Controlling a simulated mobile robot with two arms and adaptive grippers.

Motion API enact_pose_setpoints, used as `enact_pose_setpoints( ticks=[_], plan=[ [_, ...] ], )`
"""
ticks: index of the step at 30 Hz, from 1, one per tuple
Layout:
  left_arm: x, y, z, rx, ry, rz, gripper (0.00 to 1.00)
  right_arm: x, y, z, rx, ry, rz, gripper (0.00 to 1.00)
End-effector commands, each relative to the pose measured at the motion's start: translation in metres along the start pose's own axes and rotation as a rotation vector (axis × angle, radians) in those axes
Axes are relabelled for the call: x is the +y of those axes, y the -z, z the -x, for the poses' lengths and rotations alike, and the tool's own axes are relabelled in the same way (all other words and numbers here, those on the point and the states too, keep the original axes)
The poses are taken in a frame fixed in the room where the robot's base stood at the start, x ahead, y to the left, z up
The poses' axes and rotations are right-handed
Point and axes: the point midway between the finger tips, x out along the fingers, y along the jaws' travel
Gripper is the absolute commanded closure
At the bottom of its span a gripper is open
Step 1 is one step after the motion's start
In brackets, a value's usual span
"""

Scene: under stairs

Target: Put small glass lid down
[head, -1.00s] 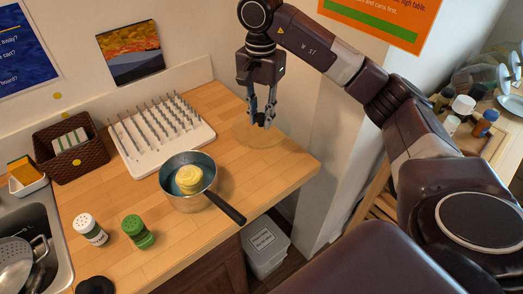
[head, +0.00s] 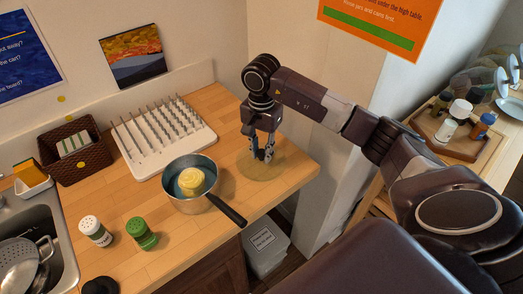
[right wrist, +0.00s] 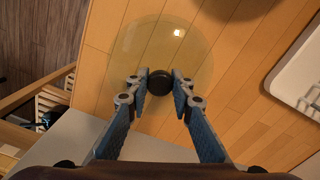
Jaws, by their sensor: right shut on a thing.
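The small glass lid (head: 262,172) is a round, clear, yellowish disc with a black knob. It is at the right end of the wooden counter, low over or on its top; I cannot tell whether it touches. In the right wrist view the lid's glass (right wrist: 140,48) spreads beyond the fingertips, with the black knob (right wrist: 160,82) between them. My right gripper (head: 262,155) points down from above and is shut on the knob; its fingers also show in the right wrist view (right wrist: 159,84). My left gripper is not in view.
A saucepan (head: 174,200) with something yellow in it stands left of the lid, its handle toward the counter's front edge. A white peg rack (head: 183,150) stands behind the pan. Two shakers (head: 95,232) are at front left. The counter's right edge is near the lid.

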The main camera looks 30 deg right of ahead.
Motion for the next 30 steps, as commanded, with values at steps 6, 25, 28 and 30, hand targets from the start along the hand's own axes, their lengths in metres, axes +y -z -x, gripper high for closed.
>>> enact_pose_setpoints(
  ticks=[6,25,28,30],
  plan=[
    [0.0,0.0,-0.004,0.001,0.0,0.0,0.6,0.0,0.0,-0.003,0.001,0.0,0.0,0.77],
    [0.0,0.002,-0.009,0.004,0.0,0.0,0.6,-0.001,0.001,0.015,0.003,0.004,-0.001,0.61],
    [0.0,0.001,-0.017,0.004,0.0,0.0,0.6,-0.002,0.002,0.036,0.004,0.007,0.0,0.61],
    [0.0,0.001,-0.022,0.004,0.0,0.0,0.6,-0.002,0.001,0.053,0.005,0.007,-0.001,0.61]
  ],
)
